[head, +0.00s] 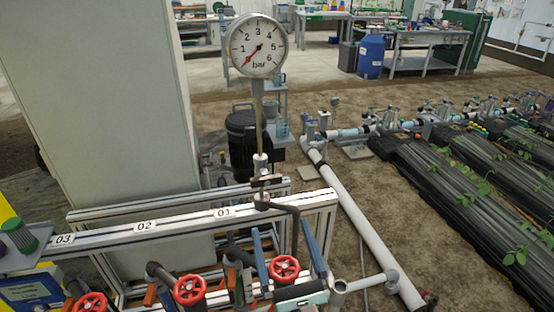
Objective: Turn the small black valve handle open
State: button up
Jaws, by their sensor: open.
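The small black valve handle (266,181) sits low on the pressure gauge's stem, just above the aluminium rail near the 01 label. It lies roughly crosswise to the upright stem and is small in this view, so its exact turn is hard to tell. Above it is the metal valve body (260,163). The round white gauge (257,46) marked bar stands on top, with its red needle pointing to the lower left, below 1. My gripper is not seen in this view, and nothing is seen touching the handle.
The aluminium rail (180,224) carries labels 03, 02 and 01. Below it are red handwheels (285,269) and blue and orange levers. A dark bent pipe (292,222) runs right of the handle. A grey cabinet (105,120) stands behind left; a white pipe (362,222) lies right.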

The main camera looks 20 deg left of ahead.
aim_at(267, 182)
jog(key=x, duration=1.2)
jog(key=shift+a+r+p, duration=0.1)
jog(key=shift+a+p, duration=0.1)
jog(key=shift+p, duration=0.2)
jog(key=c, duration=1.2)
